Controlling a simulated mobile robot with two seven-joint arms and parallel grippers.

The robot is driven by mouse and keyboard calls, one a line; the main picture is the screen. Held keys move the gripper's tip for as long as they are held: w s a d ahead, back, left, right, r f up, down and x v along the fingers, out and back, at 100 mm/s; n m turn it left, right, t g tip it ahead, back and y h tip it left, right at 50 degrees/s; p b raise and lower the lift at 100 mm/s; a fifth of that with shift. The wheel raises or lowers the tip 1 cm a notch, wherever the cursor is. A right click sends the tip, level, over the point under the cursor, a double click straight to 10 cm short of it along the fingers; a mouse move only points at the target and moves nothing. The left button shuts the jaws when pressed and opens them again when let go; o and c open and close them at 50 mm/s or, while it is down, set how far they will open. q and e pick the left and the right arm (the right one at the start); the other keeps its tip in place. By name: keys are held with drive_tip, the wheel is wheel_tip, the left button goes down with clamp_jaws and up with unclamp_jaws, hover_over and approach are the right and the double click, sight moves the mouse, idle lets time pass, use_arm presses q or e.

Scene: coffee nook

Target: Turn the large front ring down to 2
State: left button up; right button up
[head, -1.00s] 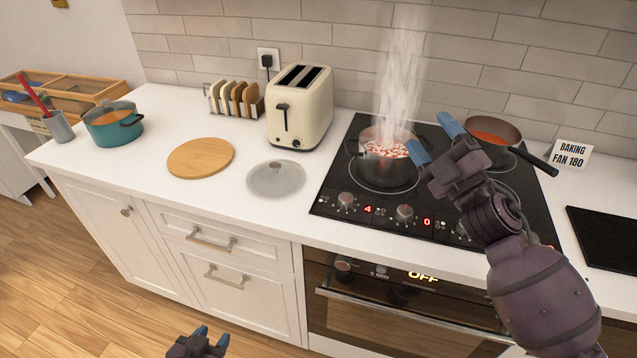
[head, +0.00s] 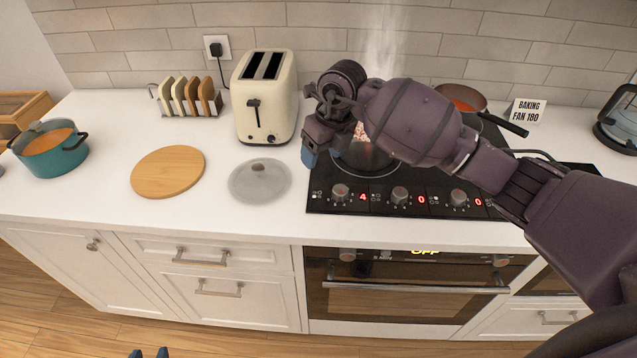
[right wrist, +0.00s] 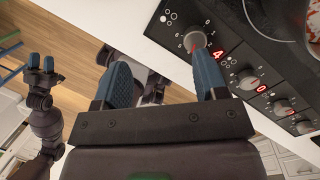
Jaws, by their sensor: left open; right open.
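The hob's leftmost knob (head: 340,192) has a red display reading 4 (head: 362,197). This knob (right wrist: 194,40) also shows in the right wrist view, near the tip of one finger. My right gripper (head: 322,156) is open and empty, above the hob's front left edge. In the right wrist view its blue fingers (right wrist: 163,78) are spread. A pot (head: 362,158), partly hidden behind my right arm, stands steaming on the left ring. My left gripper (head: 149,353) is only just in view at the bottom edge; in the right wrist view it is open (right wrist: 41,62).
Two more knobs (head: 400,196) (head: 458,198) each have a display reading 0. A pan (head: 462,97) stands at the back right of the hob. A glass lid (head: 260,181), a round board (head: 167,172) and a toaster (head: 265,105) are on the counter to the left.

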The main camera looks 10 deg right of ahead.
sight(341, 190)
drive_tip(key=d+f+h, duration=0.1)
drive_tip(key=f, duration=0.2)
drive_tip(key=d+f+h+p, duration=0.1)
drive_tip(key=f, duration=0.3)
drive_tip(key=s+d+f+m, duration=0.1)
drive_tip(key=d+f, duration=0.1)
drive_tip(key=f, duration=0.2)
drive_tip(key=shift+d+f+g+h, duration=0.1)
drive_tip(key=shift+g+h, duration=0.3)
drive_tip(key=c, duration=0.9)
